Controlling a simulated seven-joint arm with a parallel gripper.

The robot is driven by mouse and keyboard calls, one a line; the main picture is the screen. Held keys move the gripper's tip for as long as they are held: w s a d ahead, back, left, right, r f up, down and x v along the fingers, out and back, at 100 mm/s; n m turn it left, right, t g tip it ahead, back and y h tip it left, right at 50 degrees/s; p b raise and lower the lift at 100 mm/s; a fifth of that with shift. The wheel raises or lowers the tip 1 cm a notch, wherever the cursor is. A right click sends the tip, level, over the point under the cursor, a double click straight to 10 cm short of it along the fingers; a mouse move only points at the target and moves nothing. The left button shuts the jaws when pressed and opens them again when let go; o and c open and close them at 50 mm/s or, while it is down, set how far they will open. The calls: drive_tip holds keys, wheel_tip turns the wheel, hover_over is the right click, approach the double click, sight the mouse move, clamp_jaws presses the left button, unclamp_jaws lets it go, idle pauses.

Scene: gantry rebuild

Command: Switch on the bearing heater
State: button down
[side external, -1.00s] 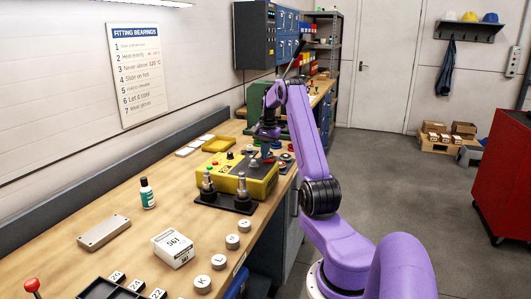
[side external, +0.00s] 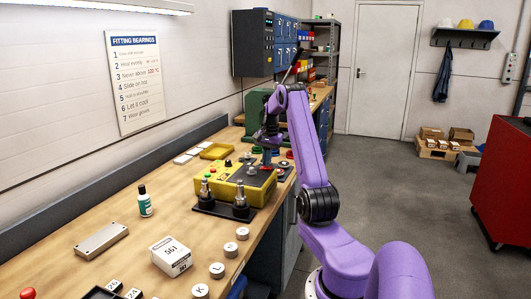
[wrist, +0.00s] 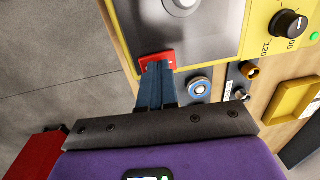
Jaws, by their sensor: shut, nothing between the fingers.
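The bearing heater (side external: 228,194) is a yellow box with a dark top plate, on the wooden bench. In the wrist view its yellow panel (wrist: 258,38) carries a black dial (wrist: 289,23) with temperature marks and a green light (wrist: 314,36). A red part (wrist: 146,62), perhaps its switch, sits at the edge of the dark plate. My gripper (wrist: 157,68) is shut and empty, its blue-grey fingertips right at the red part and hiding much of it. I cannot tell whether they touch. In the side view my gripper (side external: 266,158) points down over the heater's far end.
A white box (side external: 171,256), a small bottle (side external: 145,201) and a grey metal block (side external: 101,241) lie nearer. A yellow tray (side external: 216,151) is behind. Open floor lies right of the bench.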

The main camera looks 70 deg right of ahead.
sight(262, 167)
wheel_tip(262, 167, up, 14)
drive_tip(key=w, duration=0.2)
drive_tip(key=shift+f, duration=0.15)
idle(0.6)
